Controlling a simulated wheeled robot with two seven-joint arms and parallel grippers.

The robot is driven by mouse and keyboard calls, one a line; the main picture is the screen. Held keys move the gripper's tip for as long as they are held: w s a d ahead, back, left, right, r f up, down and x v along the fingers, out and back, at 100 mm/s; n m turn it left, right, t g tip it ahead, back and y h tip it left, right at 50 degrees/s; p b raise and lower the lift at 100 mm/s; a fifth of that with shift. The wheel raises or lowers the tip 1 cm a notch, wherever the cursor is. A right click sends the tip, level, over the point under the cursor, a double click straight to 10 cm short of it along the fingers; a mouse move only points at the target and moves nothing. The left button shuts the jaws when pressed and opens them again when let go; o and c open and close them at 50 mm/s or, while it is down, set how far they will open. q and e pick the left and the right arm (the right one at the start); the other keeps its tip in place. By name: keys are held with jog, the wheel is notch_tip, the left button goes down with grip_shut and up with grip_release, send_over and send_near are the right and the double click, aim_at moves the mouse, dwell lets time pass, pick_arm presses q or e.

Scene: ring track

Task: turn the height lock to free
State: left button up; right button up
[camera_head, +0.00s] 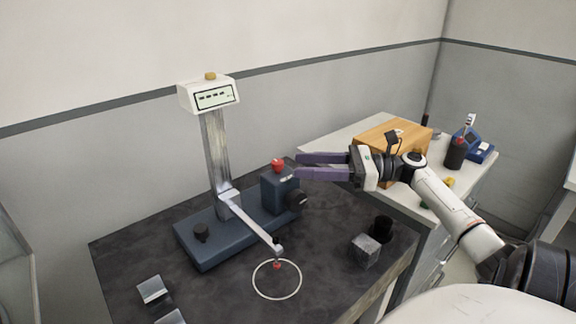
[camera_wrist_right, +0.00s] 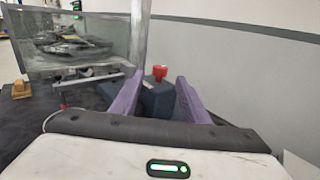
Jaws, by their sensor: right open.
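A height gauge stands on a blue base (camera_head: 215,240) with a grey column (camera_head: 215,150) and a display head (camera_head: 210,95). A red knob (camera_head: 278,165) sits on top of a blue block (camera_head: 279,188) on the base. I cannot tell which is the height lock; no label is readable. My right gripper (camera_head: 299,166) is open and empty, its purple fingers pointing at the red knob. In the right wrist view the red knob (camera_wrist_right: 160,72) shows between the fingertips. My left gripper is out of view.
A slanted arm (camera_head: 250,223) reaches from the column over a white ring (camera_head: 277,279) on the dark bench (camera_head: 130,250). A wooden box (camera_head: 392,137) is on the side counter.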

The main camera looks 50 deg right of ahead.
jog(key=shift+v, duration=1.5)
